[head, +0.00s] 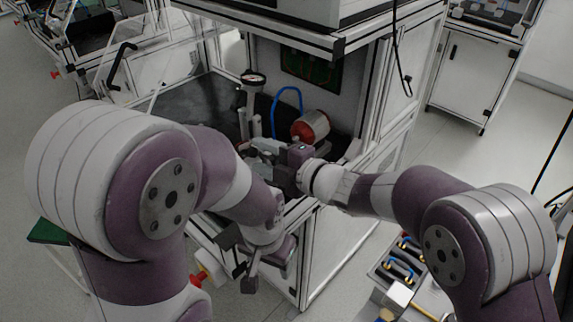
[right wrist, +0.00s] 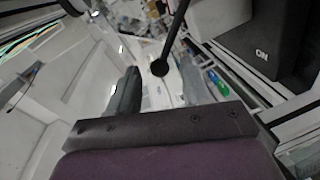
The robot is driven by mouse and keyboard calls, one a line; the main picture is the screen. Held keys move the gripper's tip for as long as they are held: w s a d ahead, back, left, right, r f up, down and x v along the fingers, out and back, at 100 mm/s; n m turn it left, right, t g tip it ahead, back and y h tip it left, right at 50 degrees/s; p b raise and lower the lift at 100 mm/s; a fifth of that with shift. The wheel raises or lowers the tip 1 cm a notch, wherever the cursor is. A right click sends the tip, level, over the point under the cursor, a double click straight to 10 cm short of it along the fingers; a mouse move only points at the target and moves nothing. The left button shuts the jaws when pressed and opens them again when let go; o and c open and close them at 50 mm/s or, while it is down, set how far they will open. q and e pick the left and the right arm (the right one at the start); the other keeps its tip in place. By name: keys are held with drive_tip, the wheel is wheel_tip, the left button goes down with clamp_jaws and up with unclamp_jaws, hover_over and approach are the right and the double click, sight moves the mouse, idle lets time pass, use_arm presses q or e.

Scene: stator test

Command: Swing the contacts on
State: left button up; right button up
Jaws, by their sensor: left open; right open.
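My left gripper (head: 245,277) is open and empty, low in front of the test bench (head: 318,255). My right gripper (head: 256,150) is open inside the bench, left of the stator. It also shows in the right wrist view (right wrist: 158,92). There a dark rod with a round end (right wrist: 160,68) shows between its fingers, and I cannot tell whether they touch it. The stator (head: 311,126), a reddish copper and metallic cylinder, sits inside the bench. The contacts cannot be made out clearly; my right gripper covers part of the fixture.
A gauge (head: 252,78) stands on a post behind my right gripper. A blue hose (head: 287,92) loops beside the stator. White bench posts (head: 370,112) frame the opening. A tray with blue-handled parts (head: 402,265) is at the lower right.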

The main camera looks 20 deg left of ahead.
drive_tip(key=v, duration=0.9)
drive_tip(key=shift+d, duration=0.2)
drive_tip(key=shift+s, duration=0.1)
